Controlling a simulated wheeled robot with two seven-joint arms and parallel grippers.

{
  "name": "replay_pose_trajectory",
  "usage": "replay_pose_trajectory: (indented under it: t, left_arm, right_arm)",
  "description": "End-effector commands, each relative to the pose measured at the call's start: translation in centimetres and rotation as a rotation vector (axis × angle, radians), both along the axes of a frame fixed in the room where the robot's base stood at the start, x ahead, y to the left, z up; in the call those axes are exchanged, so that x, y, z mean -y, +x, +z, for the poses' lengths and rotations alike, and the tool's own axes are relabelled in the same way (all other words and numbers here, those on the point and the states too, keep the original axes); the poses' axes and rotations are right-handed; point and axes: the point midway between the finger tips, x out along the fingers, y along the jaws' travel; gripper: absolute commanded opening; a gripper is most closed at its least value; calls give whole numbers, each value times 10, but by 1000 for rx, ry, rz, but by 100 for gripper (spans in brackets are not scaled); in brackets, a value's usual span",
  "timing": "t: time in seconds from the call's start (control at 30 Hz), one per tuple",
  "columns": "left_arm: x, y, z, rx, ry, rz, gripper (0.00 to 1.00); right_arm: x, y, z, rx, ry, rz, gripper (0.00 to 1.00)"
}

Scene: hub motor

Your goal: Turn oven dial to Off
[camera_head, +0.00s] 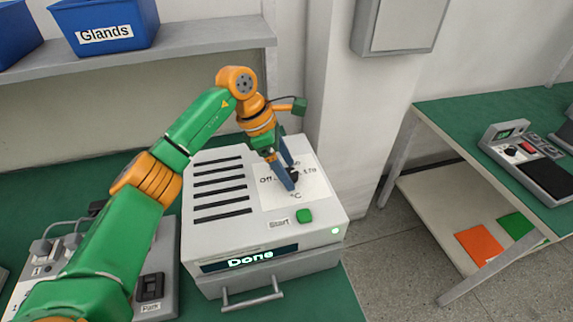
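The oven (215,228) is a white box with slots on top, a front display reading "Done" and a drawer handle. Its dial (295,176) is small and black, on a white label plate (312,195) marked "Off", "Lo" and "°C". My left gripper (290,177) points down at the dial, its two fingers apart with the dial's dark knob between or just beside them. The fingers hide part of the dial and label, so its pointing direction and any grip are unclear. My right gripper is out of view.
A green Start button (304,216) sits near the oven's front edge. A grey device (152,284) with a "Park" switch stands at left, partly behind my arm. A shelf (190,38) with blue bins is above. Another green bench (470,125) stands right, across a floor gap.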

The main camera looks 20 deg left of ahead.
Motion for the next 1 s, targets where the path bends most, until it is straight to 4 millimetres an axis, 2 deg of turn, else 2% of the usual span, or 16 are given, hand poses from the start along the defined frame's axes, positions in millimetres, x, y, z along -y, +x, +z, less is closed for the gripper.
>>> replay_pose_trajectory:
  t: [0.03, 0.2, 0.27, 0.3, 0.67, 1.0]
  left_arm:
    - [0, 0, 0, 0, 0, 0, 65]
    - [0, 0, 0, 0, 0, 0, 19]
    - [0, 0, 0, -1, 0, 0, 3]
    - [0, 0, 0, -1, -1, 0, 0]
    - [0, 0, -1, 2, 0, 59, 0]
    - [1, -2, -3, 4, 1, 322, 0]
  right_arm:
    - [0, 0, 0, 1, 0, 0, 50]
    - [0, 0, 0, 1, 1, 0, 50]
    - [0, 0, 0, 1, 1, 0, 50]
    - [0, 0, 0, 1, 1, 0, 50]
    - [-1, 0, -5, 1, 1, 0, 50]
    - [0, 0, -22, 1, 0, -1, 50]
